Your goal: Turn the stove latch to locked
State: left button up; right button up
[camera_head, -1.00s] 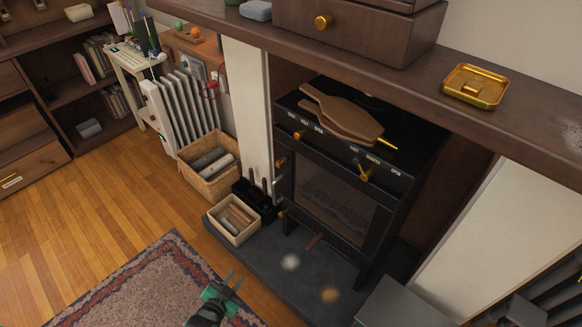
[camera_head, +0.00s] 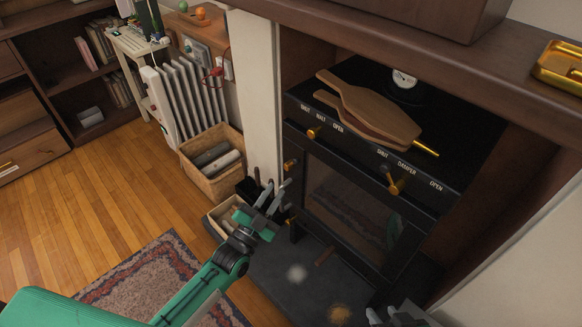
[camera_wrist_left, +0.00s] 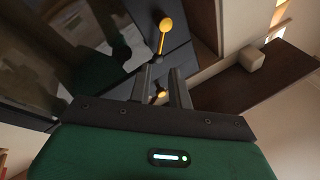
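The black stove (camera_head: 345,197) has a glass door. An upper brass fitting (camera_head: 290,165) and a lower brass fitting (camera_head: 290,219) sit at the door's left edge; I cannot tell which is the latch, and no locked mark is legible. My left gripper (camera_head: 274,190) is open and empty, close to that edge, between the fittings' heights in the picture. In the left wrist view its fingers (camera_wrist_left: 161,82) are apart. A brass lever with a rounded end (camera_wrist_left: 165,26) lies beyond them, and another brass piece (camera_wrist_left: 160,95) shows between them. My right gripper (camera_head: 396,316) is cut off at the bottom edge.
Brass knobs (camera_head: 313,133) and (camera_head: 396,186) sit on the stove's upper front, by SHUT, HALF, OPEN and DAMPER labels. Wooden bellows (camera_head: 372,108) lie on top. A wicker basket (camera_head: 213,163) and small box (camera_head: 222,216) stand left.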

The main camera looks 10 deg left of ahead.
aim_at(292, 165)
pick_arm(q)
jog(key=x, duration=0.9)
jog(key=shift+w+b, duration=0.15)
jog(key=shift+b, duration=0.15)
grip_shut()
